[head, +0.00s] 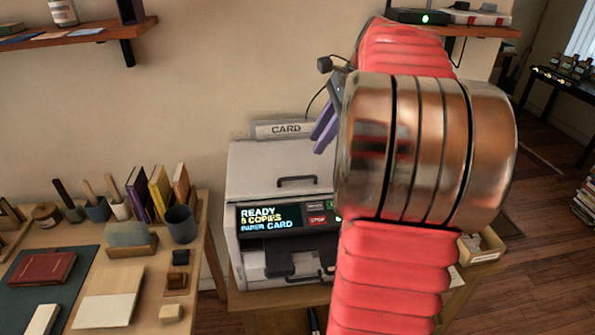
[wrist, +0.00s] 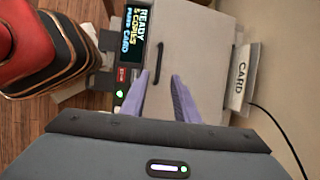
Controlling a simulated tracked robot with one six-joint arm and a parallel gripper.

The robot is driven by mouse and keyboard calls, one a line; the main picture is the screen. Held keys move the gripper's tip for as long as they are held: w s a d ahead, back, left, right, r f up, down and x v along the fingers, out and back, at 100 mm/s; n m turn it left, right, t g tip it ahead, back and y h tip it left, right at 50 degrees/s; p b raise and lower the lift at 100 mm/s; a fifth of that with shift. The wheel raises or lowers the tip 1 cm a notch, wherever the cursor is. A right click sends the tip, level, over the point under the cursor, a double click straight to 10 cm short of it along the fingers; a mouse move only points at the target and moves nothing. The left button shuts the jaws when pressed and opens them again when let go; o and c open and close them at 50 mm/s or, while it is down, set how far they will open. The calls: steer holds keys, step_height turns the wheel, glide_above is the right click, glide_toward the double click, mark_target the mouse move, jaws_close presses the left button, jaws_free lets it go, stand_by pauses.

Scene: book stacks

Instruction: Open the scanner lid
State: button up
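The scanner (head: 282,215) is a light grey box on a wooden stand, in the middle of the head view. Its lid (head: 270,172) lies shut on top, with a dark bar handle (head: 297,181) near the front edge. In the wrist view the lid (wrist: 190,50) and handle (wrist: 153,80) show turned sideways. My gripper (head: 318,138) has purple fingers and is above the lid, partly hidden behind my arm in the head view. In the wrist view my gripper (wrist: 164,78) is open, its fingertips apart on either side of the handle's near end. Whether they touch it, I cannot tell.
The front panel screen (head: 270,216) reads READY, 5 COPIES, PAPER CARD. A sign (head: 285,129) reading CARD stands behind the scanner. A desk (head: 150,265) with books and cups is at left. A shelf (head: 455,29) hangs at upper right. My arm hides the scanner's right side.

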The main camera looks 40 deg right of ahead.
mark_target(299, 177)
steer(key=x, duration=1.2)
steer(key=shift+a, duration=0.1)
steer(key=shift+c, duration=0.5)
steer(key=c, duration=0.6)
jaws_close()
steer(key=shift+a, duration=0.15)
steer(key=shift+r, duration=0.1)
